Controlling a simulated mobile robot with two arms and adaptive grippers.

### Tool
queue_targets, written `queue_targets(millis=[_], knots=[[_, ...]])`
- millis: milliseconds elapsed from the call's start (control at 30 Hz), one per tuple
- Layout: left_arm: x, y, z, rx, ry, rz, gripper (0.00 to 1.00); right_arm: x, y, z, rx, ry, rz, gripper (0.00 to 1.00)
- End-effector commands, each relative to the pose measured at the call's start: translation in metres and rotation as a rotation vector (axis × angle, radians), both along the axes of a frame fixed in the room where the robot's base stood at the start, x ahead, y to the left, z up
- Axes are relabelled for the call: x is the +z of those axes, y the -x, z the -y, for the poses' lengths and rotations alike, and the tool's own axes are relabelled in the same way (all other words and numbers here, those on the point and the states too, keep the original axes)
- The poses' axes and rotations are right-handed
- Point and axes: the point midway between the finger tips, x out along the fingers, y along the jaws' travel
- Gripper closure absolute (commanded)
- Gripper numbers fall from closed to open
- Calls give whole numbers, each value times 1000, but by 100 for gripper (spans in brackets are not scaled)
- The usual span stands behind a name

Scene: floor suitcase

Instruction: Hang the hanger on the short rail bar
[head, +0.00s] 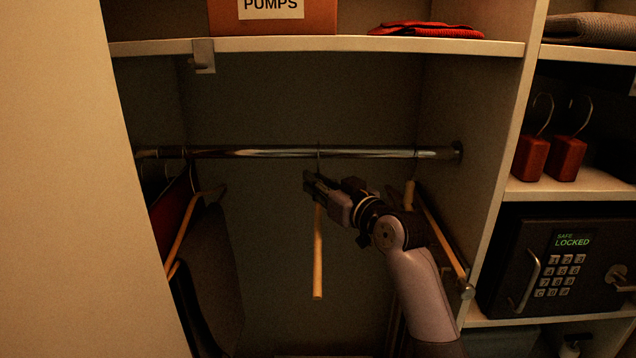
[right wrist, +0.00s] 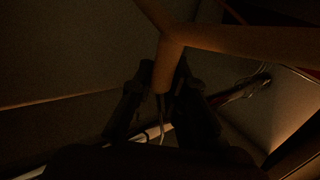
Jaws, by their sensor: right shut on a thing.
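The wooden hanger (head: 318,255) hangs edge-on to the head view, below the chrome rail bar (head: 260,153). My right gripper (head: 312,187) is shut on the hanger near its neck, just below the bar. The thin hook (head: 319,158) reaches up to the bar's height; I cannot tell whether it is over the bar or in front of it. In the dark right wrist view, the hanger's wooden neck (right wrist: 167,68) is between the two fingers of my right gripper (right wrist: 165,100). My left gripper is not in view.
Dark clothes (head: 212,270) hang at the left end. Another wooden hanger (head: 440,238) is by the right wall, close to my right arm. A shelf (head: 350,44) with an orange box (head: 290,20) is above the bar. A safe (head: 550,265) stands at right.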

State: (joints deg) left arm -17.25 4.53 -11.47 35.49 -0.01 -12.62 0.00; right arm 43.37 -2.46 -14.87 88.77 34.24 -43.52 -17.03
Motion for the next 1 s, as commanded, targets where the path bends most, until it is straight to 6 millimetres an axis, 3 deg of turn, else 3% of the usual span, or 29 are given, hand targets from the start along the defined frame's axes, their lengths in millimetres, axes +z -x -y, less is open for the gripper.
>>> queue_targets(millis=[367, 767, 1000], knots=[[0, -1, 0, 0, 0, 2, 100, 1, 0, 0, 0, -1, 1, 62], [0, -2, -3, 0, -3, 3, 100, -1, 5, 5, -1, 0, 0, 62], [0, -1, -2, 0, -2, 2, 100, -1, 38, 28, -2, 2, 1, 62]])
